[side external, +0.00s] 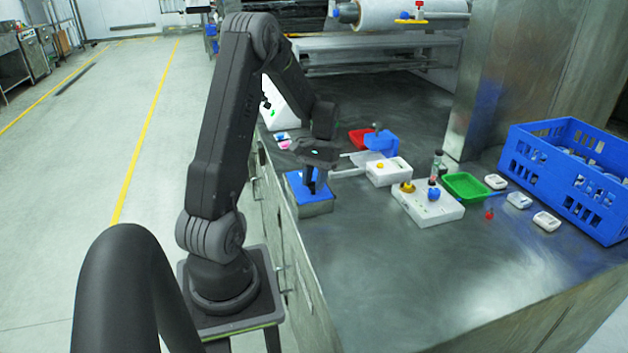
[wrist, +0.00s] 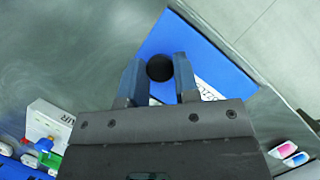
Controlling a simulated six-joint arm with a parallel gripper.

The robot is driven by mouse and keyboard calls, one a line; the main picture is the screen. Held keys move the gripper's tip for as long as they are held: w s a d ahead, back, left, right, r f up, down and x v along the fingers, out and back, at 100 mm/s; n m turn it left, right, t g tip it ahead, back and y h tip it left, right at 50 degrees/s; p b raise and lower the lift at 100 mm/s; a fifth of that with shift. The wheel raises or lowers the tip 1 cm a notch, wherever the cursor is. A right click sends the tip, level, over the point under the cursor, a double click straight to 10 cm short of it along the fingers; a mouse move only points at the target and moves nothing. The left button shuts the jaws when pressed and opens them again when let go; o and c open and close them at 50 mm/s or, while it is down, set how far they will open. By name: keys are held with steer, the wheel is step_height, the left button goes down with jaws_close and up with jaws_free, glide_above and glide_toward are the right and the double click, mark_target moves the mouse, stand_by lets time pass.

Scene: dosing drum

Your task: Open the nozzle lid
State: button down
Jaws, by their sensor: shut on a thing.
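The nozzle box (side external: 316,209) is a small grey metal box with a blue lid (side external: 296,184), near the table's left edge in the side view. A black round knob (wrist: 159,68) stands on the lid. My gripper (wrist: 159,76) points down over the lid, its two blue fingers shut on the knob from both sides. In the side view my gripper (side external: 313,182) hides the knob. The lid appears to lie flat on the box.
A white box with a yellow button (side external: 388,172) and a white panel with knobs (side external: 428,212) stand to the right. Beyond are a green tray (side external: 466,187), several small white devices (side external: 519,200) and a blue crate (side external: 570,180). The front of the table is clear.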

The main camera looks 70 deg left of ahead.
steer(key=shift+a, duration=0.1)
steer(key=a, duration=0.9)
steer(key=shift+a, duration=0.25)
steer(key=c, duration=0.9)
jaws_free()
steer(key=shift+o, duration=0.2)
steer(key=v, duration=1.3)
steer(key=shift+r, duration=0.4)
steer(key=shift+w, duration=0.15)
